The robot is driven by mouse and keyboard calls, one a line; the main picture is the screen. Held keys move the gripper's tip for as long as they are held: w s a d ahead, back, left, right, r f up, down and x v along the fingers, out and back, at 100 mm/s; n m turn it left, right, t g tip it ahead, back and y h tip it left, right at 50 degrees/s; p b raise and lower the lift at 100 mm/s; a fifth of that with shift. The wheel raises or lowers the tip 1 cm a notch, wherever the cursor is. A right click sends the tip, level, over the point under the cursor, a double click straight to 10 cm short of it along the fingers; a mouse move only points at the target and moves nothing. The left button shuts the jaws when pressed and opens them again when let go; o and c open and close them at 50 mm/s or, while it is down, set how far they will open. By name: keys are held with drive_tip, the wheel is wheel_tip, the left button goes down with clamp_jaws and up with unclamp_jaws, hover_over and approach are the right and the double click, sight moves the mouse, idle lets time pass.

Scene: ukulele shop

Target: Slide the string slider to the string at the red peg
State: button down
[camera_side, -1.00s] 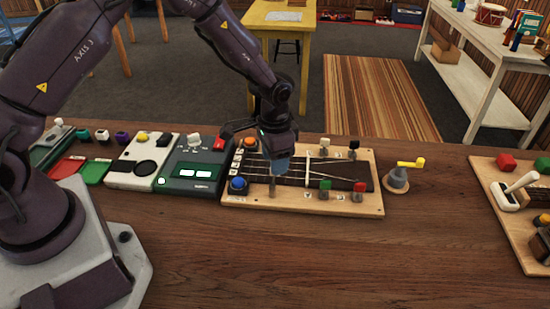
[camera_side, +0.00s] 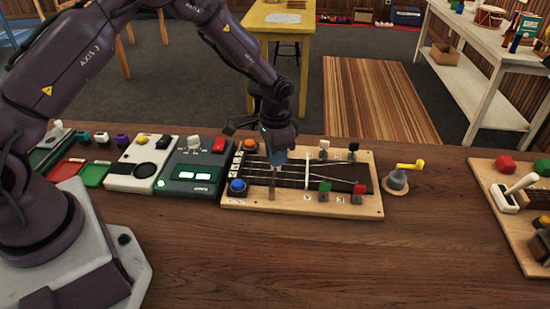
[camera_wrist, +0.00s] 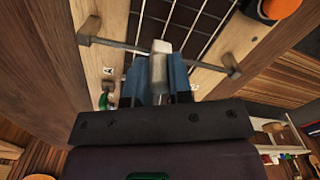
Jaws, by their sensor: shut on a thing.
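The string slider's pale knob (camera_wrist: 160,50) sits on a thin rod across the strings, and my gripper (camera_wrist: 160,80) has its blue fingers shut around it. In the side view my gripper (camera_side: 278,157) is over the left half of the dark fretboard (camera_side: 345,176), and it hides the knob there. The rod's front post (camera_side: 272,193) shows below it. The red peg (camera_side: 359,189) stands at the board's front right. The green peg (camera_side: 324,187) is left of it; the white peg (camera_side: 324,145) and black peg (camera_side: 353,147) are at the back.
A blue button (camera_side: 238,186) and an orange button (camera_side: 250,145) sit at the board's left end. A grey-green device (camera_side: 195,175) stands close to the left. A yellow-handled crank (camera_side: 397,180) stands to the right. The wooden table front (camera_side: 300,250) is clear.

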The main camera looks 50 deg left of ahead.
drive_tip(key=c, duration=1)
unclamp_jaws()
drive_tip(key=shift+r, duration=0.1)
wheel_tip(320, 180, up, 13)
drive_tip(key=shift+f, duration=0.1)
